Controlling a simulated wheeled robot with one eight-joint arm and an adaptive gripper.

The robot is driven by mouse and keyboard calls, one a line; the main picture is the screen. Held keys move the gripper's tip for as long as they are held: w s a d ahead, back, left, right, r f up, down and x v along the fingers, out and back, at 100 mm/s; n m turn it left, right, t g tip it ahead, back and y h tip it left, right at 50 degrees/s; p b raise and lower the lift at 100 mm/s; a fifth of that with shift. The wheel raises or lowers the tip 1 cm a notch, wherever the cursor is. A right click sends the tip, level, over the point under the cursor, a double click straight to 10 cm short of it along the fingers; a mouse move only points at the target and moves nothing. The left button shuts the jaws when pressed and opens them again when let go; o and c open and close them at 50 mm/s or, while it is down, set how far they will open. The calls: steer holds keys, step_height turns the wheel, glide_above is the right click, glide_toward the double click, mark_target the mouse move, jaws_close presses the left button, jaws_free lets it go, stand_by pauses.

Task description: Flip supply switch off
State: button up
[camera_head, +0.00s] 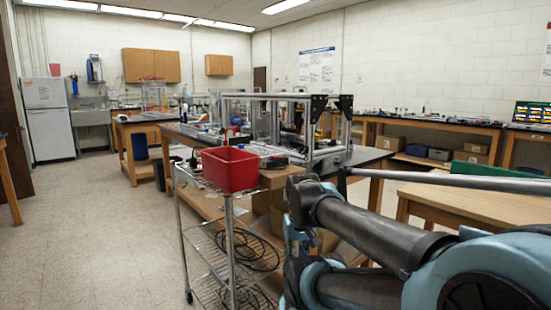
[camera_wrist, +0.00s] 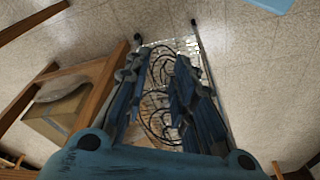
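No supply switch can be made out in either view. An aluminium extrusion frame (camera_head: 290,97) stands on a black-topped bench in the middle of the head view, with small parts inside it too small to tell apart. My gripper (camera_wrist: 163,56) points down in the wrist view, its two blue fingers apart with nothing between them. Below the fingers lies the wire shelf cart with black cables. In the head view my arm comes in from the lower right, in front of the bench; the frame is beyond it.
A red bin (camera_head: 229,170) sits on top of the wire cart (camera_head: 207,262), close to my arm. Black cables (camera_head: 245,250) lie coiled on its shelves. A wooden table (camera_head: 465,203) is at the right. A cardboard box (camera_wrist: 57,107) shows beside the cart. The floor at left (camera_head: 95,230) is clear.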

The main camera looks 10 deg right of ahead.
steer(key=w+r+m, duration=0.2)
steer(key=w+r, duration=0.3)
steer(key=r, duration=0.3)
steer(key=w+r+m, duration=0.2)
steer(key=w+r, duration=0.4)
steer(key=r, duration=0.2)
steer(key=w+r+m, duration=0.2)
steer(key=w+r, duration=0.4)
steer(key=r, duration=0.2)
steer(key=shift+w+d+g+h, duration=0.2)
steer(key=shift+w+g+h, duration=0.1)
steer(key=shift+h, duration=0.1)
jaws_close()
steer(key=w+r+m+h, duration=0.1)
steer(key=w+r+m, duration=0.5)
steer(key=w+r, duration=0.9)
steer(key=w, duration=0.3)
steer(key=shift+w+a+r+g, duration=0.3)
steer(key=shift+w+a, duration=0.05)
glide_above(278, 156)
steer(key=f, duration=1.2)
steer(key=shift+s+a+f, duration=0.25)
steer(key=shift+s+f, duration=0.05)
steer(key=shift+s, duration=0.05)
steer(key=shift+s+a+f, duration=0.1)
steer(key=shift+a+f, duration=0.05)
steer(key=shift+f, duration=0.45)
